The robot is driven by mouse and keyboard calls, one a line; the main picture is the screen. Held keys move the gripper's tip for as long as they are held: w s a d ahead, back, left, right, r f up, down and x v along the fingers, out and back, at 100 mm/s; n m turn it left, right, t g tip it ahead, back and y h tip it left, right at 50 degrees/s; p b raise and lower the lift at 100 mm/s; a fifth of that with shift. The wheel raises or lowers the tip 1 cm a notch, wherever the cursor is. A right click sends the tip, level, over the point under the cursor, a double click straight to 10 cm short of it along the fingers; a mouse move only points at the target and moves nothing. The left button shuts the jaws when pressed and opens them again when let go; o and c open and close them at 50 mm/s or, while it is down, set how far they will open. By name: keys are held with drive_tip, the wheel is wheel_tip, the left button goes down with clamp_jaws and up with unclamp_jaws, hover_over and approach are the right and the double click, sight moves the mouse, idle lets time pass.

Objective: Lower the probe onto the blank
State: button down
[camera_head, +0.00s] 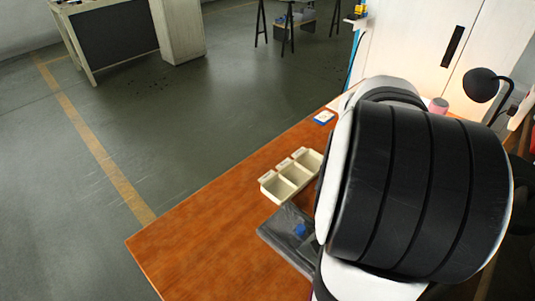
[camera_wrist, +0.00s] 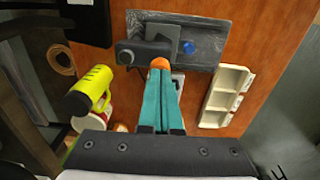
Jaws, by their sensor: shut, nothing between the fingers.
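My gripper (camera_wrist: 160,78) has teal fingers that are shut together and empty in the wrist view. Their tips are at or just in front of an orange rounded part (camera_wrist: 160,62); I cannot tell whether they touch it. Around it is a dark grey device (camera_wrist: 132,50) with a cylindrical end and a flat grey upright piece (camera_wrist: 163,33). It stands at a grey tray (camera_wrist: 215,28), which carries a blue knob-like piece (camera_wrist: 187,47). I cannot tell which part is the probe, and the blank is not clearly seen. In the head view my arm hides the gripper and most of the tray (camera_head: 275,235).
A cream three-part bin (camera_wrist: 225,95) lies right of the fingers. A lamp (camera_head: 482,85) stands right.

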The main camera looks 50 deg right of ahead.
drive_tip(key=shift+f, duration=0.35)
drive_tip(key=shift+r, duration=3.55)
drive_tip(key=shift+a, duration=0.1)
drive_tip(key=w+a+f+n+y, duration=0.15)
drive_tip(key=a+n, duration=0.25)
drive_tip(key=a, duration=0.8)
drive_tip(key=w+a+f+n, duration=0.1)
drive_tip(key=w+a+n, duration=0.25)
drive_tip(key=a, duration=0.75)
drive_tip(key=s+a+f+n, duration=0.2)
drive_tip(key=s+a+n, duration=0.3)
drive_tip(key=a, duration=0.3)
drive_tip(key=shift+s+a+f, duration=0.15)
drive_tip(key=shift+s+f, duration=0.25)
drive_tip(key=shift+s, duration=0.2)
